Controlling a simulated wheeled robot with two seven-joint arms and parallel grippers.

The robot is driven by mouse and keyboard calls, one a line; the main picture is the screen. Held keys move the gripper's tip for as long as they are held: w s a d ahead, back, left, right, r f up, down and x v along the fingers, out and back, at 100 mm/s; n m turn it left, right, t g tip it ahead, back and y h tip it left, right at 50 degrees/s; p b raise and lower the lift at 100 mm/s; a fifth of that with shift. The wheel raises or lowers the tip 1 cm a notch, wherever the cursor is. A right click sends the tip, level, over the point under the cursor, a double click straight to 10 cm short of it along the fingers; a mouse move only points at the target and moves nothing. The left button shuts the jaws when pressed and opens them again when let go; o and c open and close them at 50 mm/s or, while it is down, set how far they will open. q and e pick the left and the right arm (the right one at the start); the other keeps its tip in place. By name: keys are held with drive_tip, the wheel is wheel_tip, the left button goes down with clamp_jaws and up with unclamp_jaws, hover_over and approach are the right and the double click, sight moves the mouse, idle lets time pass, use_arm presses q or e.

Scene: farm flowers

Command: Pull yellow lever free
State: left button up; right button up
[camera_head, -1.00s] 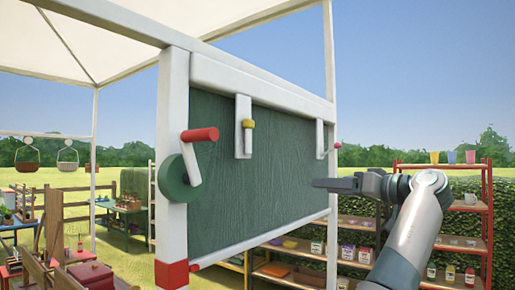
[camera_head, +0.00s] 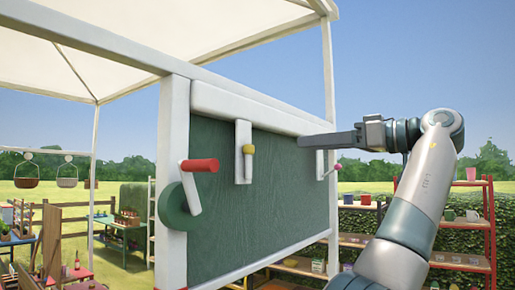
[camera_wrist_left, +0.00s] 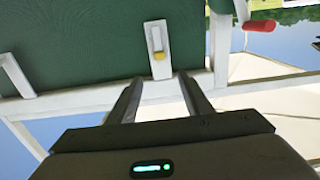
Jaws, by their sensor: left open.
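The yellow lever knob (camera_head: 249,149) sits on a white upright bracket (camera_head: 241,168) on the green board (camera_head: 260,210). In the wrist view, the open fingers (camera_wrist_left: 157,82) lie either side of the knob's line. My right gripper is not in view.
A red-handled crank (camera_head: 200,165) with a green wheel stands at the board's left post. The white top beam (camera_head: 250,105) runs just above. Shelves (camera_head: 465,262) stand at right.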

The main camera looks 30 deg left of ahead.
sight(252, 148)
use_arm(q)
drive_tip(key=a+p, duration=0.2)
drive_tip(key=a, duration=0.3)
drive_tip(key=w+a+p, duration=0.1)
drive_tip(key=a, duration=0.4)
drive_tip(key=a+p, duration=0.2)
drive_tip(key=a, duration=0.3)
drive_tip(key=shift+w+a+p, duration=0.2)
drive_tip(key=shift+a+p, duration=0.1)
drive_tip(key=shift+a, duration=0.6)
clamp_jaws()
